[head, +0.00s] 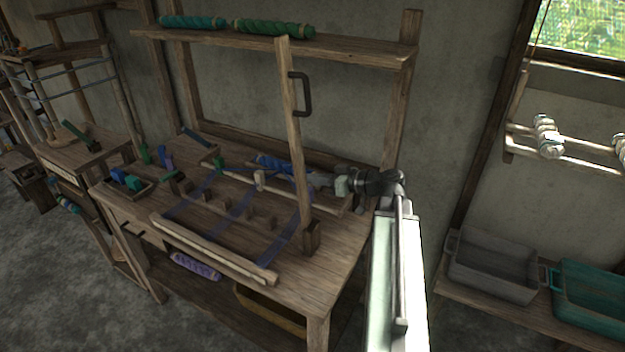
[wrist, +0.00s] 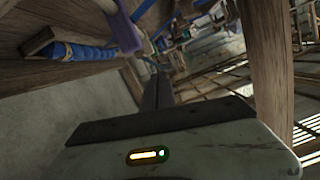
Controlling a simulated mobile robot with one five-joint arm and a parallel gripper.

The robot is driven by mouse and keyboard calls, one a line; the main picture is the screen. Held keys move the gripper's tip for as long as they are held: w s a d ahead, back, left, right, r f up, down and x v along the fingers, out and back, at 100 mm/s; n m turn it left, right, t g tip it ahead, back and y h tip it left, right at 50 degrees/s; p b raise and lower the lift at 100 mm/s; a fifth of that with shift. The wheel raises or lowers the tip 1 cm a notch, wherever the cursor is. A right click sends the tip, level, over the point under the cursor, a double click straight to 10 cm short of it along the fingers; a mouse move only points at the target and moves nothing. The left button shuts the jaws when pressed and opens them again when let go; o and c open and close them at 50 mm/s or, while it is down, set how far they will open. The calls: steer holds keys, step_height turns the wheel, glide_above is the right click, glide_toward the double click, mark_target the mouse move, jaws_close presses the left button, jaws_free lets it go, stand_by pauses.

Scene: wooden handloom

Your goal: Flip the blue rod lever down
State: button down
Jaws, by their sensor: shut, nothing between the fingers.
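A blue-wrapped rod (head: 272,162) lies across the back of the wooden loom table in the head view. It also shows in the wrist view (wrist: 85,51), at the upper left. A purple-blue lever piece (wrist: 122,28) stands across its end in the wrist view; whether this is the blue rod lever I cannot tell. My gripper (head: 318,180) is shut and empty, close to the right end of the rod and just right of the tall wooden upright. In the wrist view its dark fingers (wrist: 158,92) lie below and right of the lever piece, apparently apart from it.
A tall wooden upright (head: 292,130) with a dark handle (head: 303,94) rises beside my gripper. A shelf (head: 350,50) with green rolls is above. Purple warp strips and a front beam (head: 210,248) lie on the table. Grey (head: 490,268) and teal (head: 595,300) bins are at right.

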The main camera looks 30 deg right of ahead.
steer(key=p+v, duration=0.1)
steer(key=v, duration=0.9)
steer(key=shift+s, duration=0.15)
steer(key=shift+a+r, duration=0.1)
steer(key=shift+a, duration=0.05)
